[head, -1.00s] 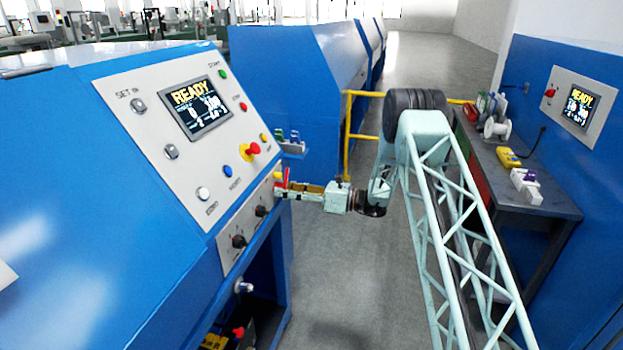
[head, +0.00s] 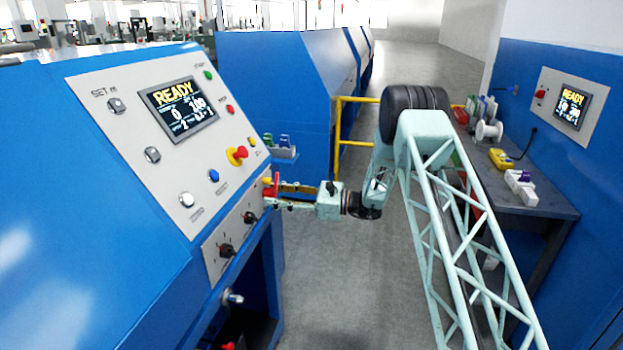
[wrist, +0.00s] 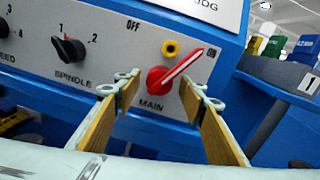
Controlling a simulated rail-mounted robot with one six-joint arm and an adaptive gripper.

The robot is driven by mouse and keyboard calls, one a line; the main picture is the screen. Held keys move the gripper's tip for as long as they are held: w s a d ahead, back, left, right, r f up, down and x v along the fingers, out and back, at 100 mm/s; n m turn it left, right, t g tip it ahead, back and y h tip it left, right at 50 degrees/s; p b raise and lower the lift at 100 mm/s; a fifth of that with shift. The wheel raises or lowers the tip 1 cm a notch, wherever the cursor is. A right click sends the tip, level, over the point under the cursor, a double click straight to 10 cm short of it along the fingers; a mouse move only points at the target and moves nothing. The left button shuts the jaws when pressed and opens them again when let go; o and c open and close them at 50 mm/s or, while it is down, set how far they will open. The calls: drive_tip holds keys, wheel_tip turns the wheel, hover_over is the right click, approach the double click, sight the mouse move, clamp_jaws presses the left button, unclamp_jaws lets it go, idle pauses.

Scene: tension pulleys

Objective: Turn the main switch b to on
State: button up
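The main switch b is a red rotary knob (wrist: 158,80) on a grey panel, labelled MAIN, with OFF at upper left and ON at upper right. Its long red handle with a white line points to upper right, at the ON mark. In the head view the red switch (head: 276,185) sits at the panel's right end. My gripper (wrist: 161,84) is open in the wrist view, one finger on each side of the knob. The right finger is close to the handle; I cannot tell whether it touches. In the head view my gripper (head: 297,191) reaches the switch from the right.
The upper panel has a READY screen (head: 178,109) and a red-yellow stop button (head: 237,155). A workbench (head: 540,210) stands at right; grey floor lies between.

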drive_tip(key=shift+a, duration=0.15)
drive_tip(key=shift+d, duration=0.25)
drive_tip(key=p+v, duration=0.2)
drive_tip(key=v, duration=1.2)
drive_tip(key=s+a+r+n+g+h, duration=0.2)
drive_tip(key=s+r+n, duration=0.1)
drive_tip(key=s+r, duration=0.6)
drive_tip(key=s+a+r+n+g+h+p, duration=0.1)
drive_tip(key=s+a+r+n+g+h, duration=0.1)
drive_tip(key=s+r, duration=0.8)
drive_tip(key=shift+s+a+n+g, duration=0.15)
drive_tip(key=shift+a+n+g, duration=0.5)
drive_tip(key=shift+n, duration=0.45)
drive_tip(key=shift+r, duration=0.15)
